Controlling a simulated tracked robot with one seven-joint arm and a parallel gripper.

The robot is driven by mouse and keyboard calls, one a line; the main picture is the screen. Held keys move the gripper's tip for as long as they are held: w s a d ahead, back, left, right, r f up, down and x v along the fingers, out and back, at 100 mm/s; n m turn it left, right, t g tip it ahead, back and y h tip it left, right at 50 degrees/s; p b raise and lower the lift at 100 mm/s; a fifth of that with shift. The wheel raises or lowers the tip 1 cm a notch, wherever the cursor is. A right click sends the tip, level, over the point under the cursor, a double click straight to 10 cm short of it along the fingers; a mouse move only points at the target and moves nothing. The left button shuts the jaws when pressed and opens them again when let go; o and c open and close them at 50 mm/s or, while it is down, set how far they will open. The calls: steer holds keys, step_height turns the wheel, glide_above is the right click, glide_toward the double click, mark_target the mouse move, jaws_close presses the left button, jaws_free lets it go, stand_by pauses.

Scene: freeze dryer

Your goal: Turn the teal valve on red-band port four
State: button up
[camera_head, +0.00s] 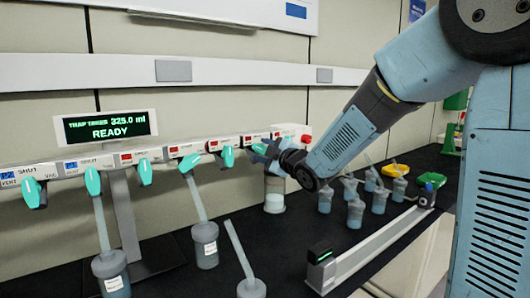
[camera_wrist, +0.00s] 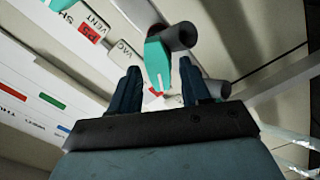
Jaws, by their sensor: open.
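A manifold rail (camera_head: 60,168) carries a row of teal valves, with blue label tags at its left end and red tags further right. My gripper (camera_head: 262,151) is at the right part of the row, and the arm partly hides the valves there. In the wrist view my gripper (camera_wrist: 160,72) is open, with one finger on each side of a teal valve handle (camera_wrist: 157,62). I cannot see contact. A red tag (camera_wrist: 88,32) with "VENT" and "VAC" lettering is beside it; its number is too small to read for certain.
A lit screen (camera_head: 108,127) reads "READY". Flasks (camera_head: 205,245) hang or stand below the rail. Several small jars (camera_head: 355,212) and a long grey bar (camera_head: 375,245) are on the dark bench at right. Another teal valve (camera_wrist: 62,4) is at the wrist view's top edge.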

steer(key=shift+c, duration=0.3)
jaws_close()
steer(key=shift+f+m, duration=0.1)
steer(key=shift+m, duration=0.2)
steer(key=m, duration=0.5)
steer(key=shift+m, duration=0.3)
steer(key=m, duration=0.5)
steer(key=shift+w+d+m, duration=0.1)
steer(key=shift+w+m, duration=0.05)
steer(key=shift+m, duration=0.15)
stand_by(0.3)
steer(key=shift+o, duration=0.3)
jaws_free()
